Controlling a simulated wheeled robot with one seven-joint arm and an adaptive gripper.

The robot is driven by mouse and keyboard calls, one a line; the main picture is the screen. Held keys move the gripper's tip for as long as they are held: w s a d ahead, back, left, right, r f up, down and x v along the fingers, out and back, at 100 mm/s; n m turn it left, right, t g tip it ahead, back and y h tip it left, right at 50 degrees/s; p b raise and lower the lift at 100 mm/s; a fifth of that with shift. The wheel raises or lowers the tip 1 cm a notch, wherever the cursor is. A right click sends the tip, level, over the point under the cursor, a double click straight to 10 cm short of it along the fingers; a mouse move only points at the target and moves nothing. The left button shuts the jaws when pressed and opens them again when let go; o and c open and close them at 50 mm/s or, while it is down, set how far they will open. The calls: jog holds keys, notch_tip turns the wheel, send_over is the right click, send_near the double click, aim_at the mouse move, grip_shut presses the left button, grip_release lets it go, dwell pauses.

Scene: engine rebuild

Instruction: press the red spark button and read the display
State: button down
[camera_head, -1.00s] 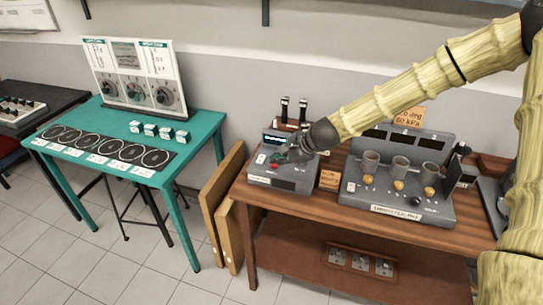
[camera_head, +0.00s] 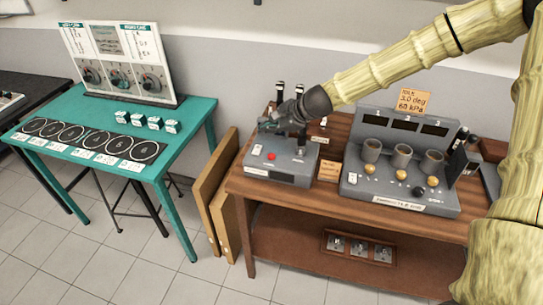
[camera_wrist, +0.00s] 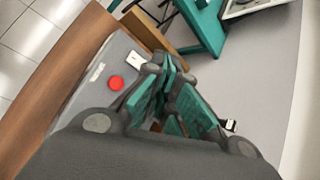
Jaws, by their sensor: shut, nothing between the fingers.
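The red spark button (camera_head: 271,156) sits on top of a grey box (camera_head: 290,168) at the left end of the brown table. It also shows in the wrist view as a red disc (camera_wrist: 116,83), beside a small white switch or label (camera_wrist: 137,62). My gripper (camera_head: 271,126) is above the back of the box, behind the button and apart from it. In the wrist view its teal-padded fingers (camera_wrist: 166,75) point past the button, to its right. It is shut and empty. The gripper and wrist hide the back of the box. I see no readable display on the box.
A second grey unit (camera_head: 400,192) with several cups and dark display windows stands right of the box, with an orange note (camera_head: 412,102) above it. A wooden sign (camera_head: 329,171) stands between them. Brown panels (camera_head: 215,195) lean by the table's left end. A teal table (camera_head: 185,150) stands left.

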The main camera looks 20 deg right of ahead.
aim_at(270, 157)
jog(key=shift+f+b, duration=3.25)
jog(key=shift+f, duration=1)
jog(key=shift+s+f, duration=0.1)
jog(key=shift+f+b, duration=0.3)
jog(key=shift+f+b, duration=0.35)
jog(key=shift+f, duration=0.15)
jog(key=shift+r, duration=0.2)
jog(key=shift+r+p, duration=0.75)
jog(key=shift+r+p, duration=2.05)
jog(key=shift+r, duration=0.5)
